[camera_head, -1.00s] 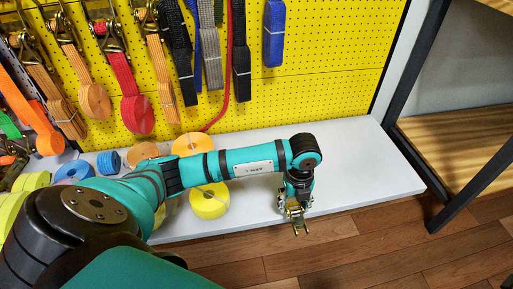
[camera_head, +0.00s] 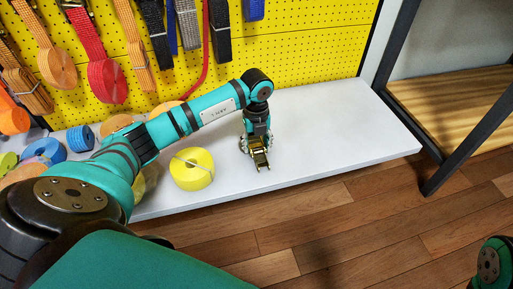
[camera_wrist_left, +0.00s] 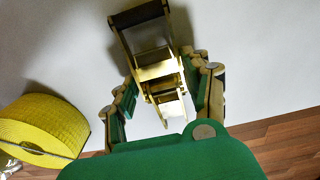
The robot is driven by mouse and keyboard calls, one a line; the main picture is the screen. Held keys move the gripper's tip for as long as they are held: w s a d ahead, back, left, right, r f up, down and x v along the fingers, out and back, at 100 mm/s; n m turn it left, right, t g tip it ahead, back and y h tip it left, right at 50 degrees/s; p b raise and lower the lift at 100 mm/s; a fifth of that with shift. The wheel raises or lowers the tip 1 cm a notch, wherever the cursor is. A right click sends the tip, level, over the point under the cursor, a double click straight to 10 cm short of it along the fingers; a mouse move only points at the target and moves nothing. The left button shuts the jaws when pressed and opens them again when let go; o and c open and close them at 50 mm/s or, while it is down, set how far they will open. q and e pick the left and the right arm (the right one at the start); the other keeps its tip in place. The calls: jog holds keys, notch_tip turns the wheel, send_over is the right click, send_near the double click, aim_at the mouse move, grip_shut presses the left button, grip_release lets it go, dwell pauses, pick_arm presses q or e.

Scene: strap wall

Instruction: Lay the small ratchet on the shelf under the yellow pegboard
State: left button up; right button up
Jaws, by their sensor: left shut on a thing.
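The small ratchet (camera_head: 260,158) is a brass-coloured metal buckle with a dark handle end. My left gripper (camera_head: 257,145) is shut on it over the white shelf (camera_head: 330,122) under the yellow pegboard (camera_head: 310,50). In the left wrist view the ratchet (camera_wrist_left: 160,70) sits between the two fingers of the left gripper (camera_wrist_left: 160,92), its frame reaching out over the pale shelf surface. I cannot tell whether the ratchet touches the shelf. Part of my right arm shows at the lower right of the head view; its gripper is out of view.
A yellow strap roll (camera_head: 192,168) lies on the shelf left of the gripper, and shows in the left wrist view (camera_wrist_left: 42,128). Blue (camera_head: 80,138) and orange rolls lie farther left. The shelf is clear to the right, up to a black-framed wooden rack (camera_head: 455,105).

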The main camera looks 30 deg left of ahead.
pick_arm(q)
jog(key=shift+r, duration=0.15)
jog(key=shift+f, duration=0.2)
jog(key=o, duration=1.4)
jog(key=shift+c, duration=0.2)
